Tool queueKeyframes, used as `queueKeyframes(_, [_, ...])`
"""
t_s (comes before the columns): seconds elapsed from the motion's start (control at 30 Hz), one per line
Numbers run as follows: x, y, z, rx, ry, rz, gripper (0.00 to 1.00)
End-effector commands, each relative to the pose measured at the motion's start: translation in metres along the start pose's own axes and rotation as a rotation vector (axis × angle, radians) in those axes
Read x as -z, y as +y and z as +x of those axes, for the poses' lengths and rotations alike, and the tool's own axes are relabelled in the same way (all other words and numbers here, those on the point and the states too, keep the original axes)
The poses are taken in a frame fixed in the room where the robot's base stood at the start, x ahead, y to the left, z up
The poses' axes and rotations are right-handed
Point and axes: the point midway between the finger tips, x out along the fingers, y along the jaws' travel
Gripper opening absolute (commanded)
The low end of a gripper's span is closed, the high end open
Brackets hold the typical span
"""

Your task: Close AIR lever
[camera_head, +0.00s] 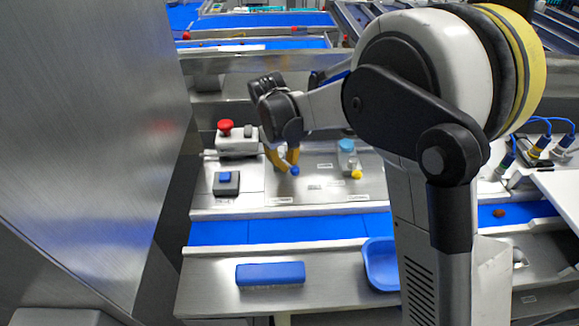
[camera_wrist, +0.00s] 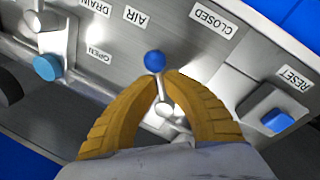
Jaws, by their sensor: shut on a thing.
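The AIR lever shows in the wrist view as a thin metal shaft with a blue ball knob (camera_wrist: 154,61). It points toward the AIR label (camera_wrist: 142,18), between the OPEN label (camera_wrist: 98,55) and the CLOSED label (camera_wrist: 215,18). My gripper (camera_wrist: 162,80) has its yellow fingers on both sides of the shaft, just below the knob, and is shut on the lever. In the head view, my gripper (camera_head: 284,160) reaches down to the steel panel, and the blue knob (camera_head: 295,171) sticks out by the fingertips. The lever's base is partly hidden between the fingers.
A blue RESET button (camera_head: 226,177) and a red mushroom button (camera_head: 225,127) stand left of the lever. A blue-topped fitting (camera_head: 346,145) with a yellow knob (camera_head: 356,174) stands to its right. In front lie a blue belt (camera_head: 290,228), blue block (camera_head: 270,273) and blue tray (camera_head: 380,268).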

Motion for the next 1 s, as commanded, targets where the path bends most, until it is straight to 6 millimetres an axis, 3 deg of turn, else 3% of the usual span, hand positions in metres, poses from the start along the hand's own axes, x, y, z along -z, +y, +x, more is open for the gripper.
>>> queueKeyframes(0.5, [0.004, -0.017, -0.001, 0.001, -0.09, 0.442, 0.0])
queueKeyframes(1.0, [0.008, -0.023, -0.004, 0.002, -0.128, 0.635, 0.0])
